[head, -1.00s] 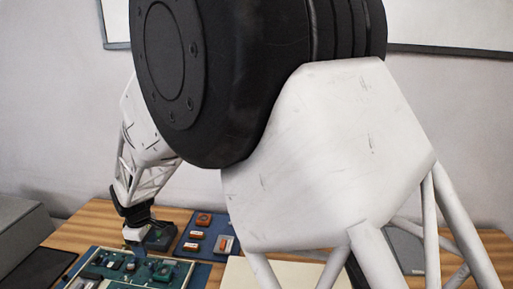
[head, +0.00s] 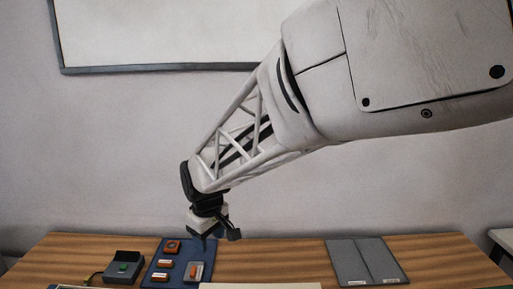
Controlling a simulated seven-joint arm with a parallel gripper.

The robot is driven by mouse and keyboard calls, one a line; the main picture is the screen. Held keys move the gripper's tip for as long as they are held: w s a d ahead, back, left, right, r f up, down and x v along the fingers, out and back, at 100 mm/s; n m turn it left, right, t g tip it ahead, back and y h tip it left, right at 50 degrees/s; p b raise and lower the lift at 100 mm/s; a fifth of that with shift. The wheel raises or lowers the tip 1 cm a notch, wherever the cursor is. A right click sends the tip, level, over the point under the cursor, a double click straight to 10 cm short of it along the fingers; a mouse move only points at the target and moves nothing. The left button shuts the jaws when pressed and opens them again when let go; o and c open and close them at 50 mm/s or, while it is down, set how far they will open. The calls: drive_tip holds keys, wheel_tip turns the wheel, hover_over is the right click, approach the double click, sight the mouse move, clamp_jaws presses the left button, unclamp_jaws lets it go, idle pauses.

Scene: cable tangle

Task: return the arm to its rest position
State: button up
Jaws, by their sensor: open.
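My gripper (head: 217,238) hangs at the end of my white lattice arm in the head view, pointing down. It is open, with nothing visible between its fingers. It appears in front of the back part of the blue mat (head: 153,276); its exact height above the table is hard to judge. My arm reaches from the upper right down to the left.
The wooden table (head: 285,262) holds a grey box with a green button (head: 123,268). Several orange parts (head: 165,264) lie on the blue mat. A grey two-panel pad (head: 366,262) lies to the right, with bare wood between. A cream sheet (head: 260,286) shows at the bottom edge.

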drive_tip(key=s+d+r+m+t, duration=0.1)
drive_tip(key=s+d+m, duration=0.4)
drive_tip(key=s+d, duration=0.6)
drive_tip(key=s+d+r+m, duration=0.3)
drive_tip(key=s+d+m, duration=0.3)
drive_tip(key=s+d, duration=0.5)
drive_tip(key=d, duration=0.8)
drive_tip(key=shift+s+d+r+t+h, duration=0.15)
drive_tip(key=shift+s+d+t+h, duration=0.15)
drive_tip(key=shift+t, duration=0.1)
drive_tip(key=shift+w+a, duration=0.1)
drive_tip(key=shift+w, duration=0.05)
idle(0.5)
